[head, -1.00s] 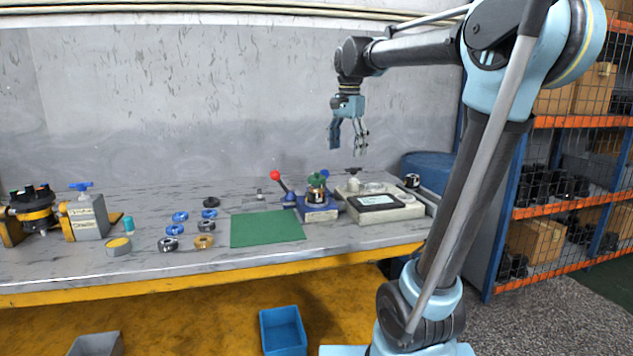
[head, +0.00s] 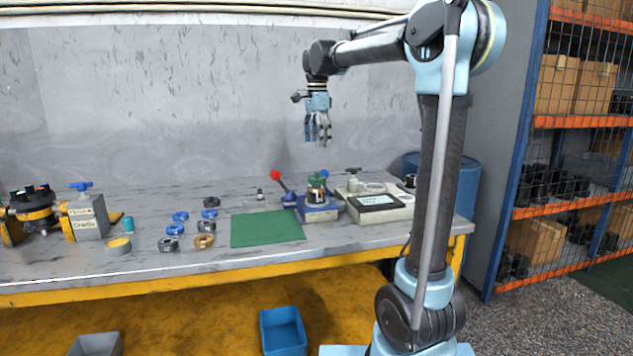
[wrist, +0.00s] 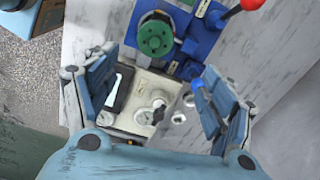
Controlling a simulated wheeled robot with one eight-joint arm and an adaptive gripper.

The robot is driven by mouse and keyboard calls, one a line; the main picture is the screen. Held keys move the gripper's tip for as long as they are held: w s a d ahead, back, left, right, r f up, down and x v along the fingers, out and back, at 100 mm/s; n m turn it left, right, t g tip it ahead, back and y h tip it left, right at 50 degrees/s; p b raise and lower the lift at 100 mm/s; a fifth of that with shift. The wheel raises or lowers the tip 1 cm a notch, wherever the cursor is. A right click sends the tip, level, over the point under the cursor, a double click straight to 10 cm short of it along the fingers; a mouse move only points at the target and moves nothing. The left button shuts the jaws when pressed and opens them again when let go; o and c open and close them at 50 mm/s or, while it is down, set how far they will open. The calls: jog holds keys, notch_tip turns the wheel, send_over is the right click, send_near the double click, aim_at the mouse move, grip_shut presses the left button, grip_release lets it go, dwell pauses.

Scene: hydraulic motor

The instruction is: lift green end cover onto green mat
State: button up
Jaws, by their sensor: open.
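The green end cover (head: 317,180) sits on top of a dark and metal motor body in the blue fixture (head: 319,214) on the bench. In the wrist view the green end cover (wrist: 155,37) shows from above as a round disc, ahead of my fingers. The green mat (head: 267,229) lies flat and bare on the bench, left of the fixture. My gripper (head: 318,136) is open and empty, high above the fixture and pointing down. In the wrist view my gripper (wrist: 150,95) shows its two fingers wide apart, with nothing between them.
A red-knobbed lever (head: 276,176) rises at the fixture's left. A grey device with a screen (head: 376,202) stands right of it. Several rings (head: 180,216) lie left of the mat. A blue bin (head: 283,331) is on the floor. The air above the bench is clear.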

send_over(317, 177)
jog(key=w, duration=0.2)
notch_tip(317, 177, down, 6)
jog(key=shift+r, duration=0.15)
jog(key=shift+s+f, duration=0.25)
jog(key=shift+f, duration=1.1)
jog(key=shift+s+f, duration=0.2)
jog(key=shift+f, duration=1.15)
jog(key=c, duration=1.4)
